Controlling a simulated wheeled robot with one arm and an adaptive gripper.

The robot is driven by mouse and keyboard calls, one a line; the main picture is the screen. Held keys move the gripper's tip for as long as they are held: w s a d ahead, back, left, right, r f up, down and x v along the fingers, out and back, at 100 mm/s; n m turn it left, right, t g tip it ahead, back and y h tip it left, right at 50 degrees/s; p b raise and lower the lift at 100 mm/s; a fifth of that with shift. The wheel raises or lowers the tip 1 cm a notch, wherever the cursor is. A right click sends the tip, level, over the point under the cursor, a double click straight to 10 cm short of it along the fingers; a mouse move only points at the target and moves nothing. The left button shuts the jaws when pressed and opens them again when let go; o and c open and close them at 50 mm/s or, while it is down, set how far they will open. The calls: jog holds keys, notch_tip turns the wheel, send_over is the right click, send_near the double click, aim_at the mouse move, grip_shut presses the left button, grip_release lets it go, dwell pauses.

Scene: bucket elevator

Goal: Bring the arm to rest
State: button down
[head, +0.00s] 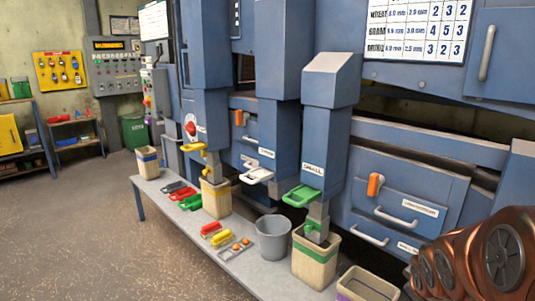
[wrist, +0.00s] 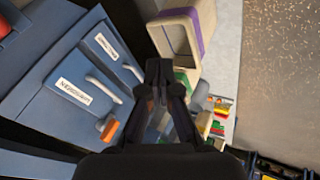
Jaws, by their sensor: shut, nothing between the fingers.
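My gripper (wrist: 160,70) shows in the wrist view as two black fingers that meet at their tips, with nothing between them. It hangs over the area of the bench and the blue machine front, and no contact shows. In the head view only copper-coloured links of my arm (head: 475,260) show at the lower right corner. My gripper itself is outside the head view.
A long grey bench (head: 190,225) carries bins, a grey bucket (head: 272,238) and coloured scoops. The blue machine (head: 400,190) has drawers with protruding handles and an orange switch (head: 375,184). A purple-banded bin (wrist: 175,45) is near my fingers. Floor at left is clear.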

jog(key=s+a+r+m+g+y+p, duration=0.1)
jog(key=s+a+r+p, duration=0.3)
jog(key=s, duration=0.4)
jog(key=s+a+r+m+g+y+p, duration=0.1)
jog(key=s+a+r+g+p, duration=0.3)
jog(key=s, duration=0.5)
jog(key=s+a+r+m+g+y+p, duration=0.1)
jog(key=s+a+r+m+g+p, duration=0.2)
jog(key=s, duration=0.6)
jog(key=a+r+p, duration=0.2)
jog(key=a+r, duration=0.1)
jog(key=a, duration=0.1)
jog(key=shift+a, duration=0.3)
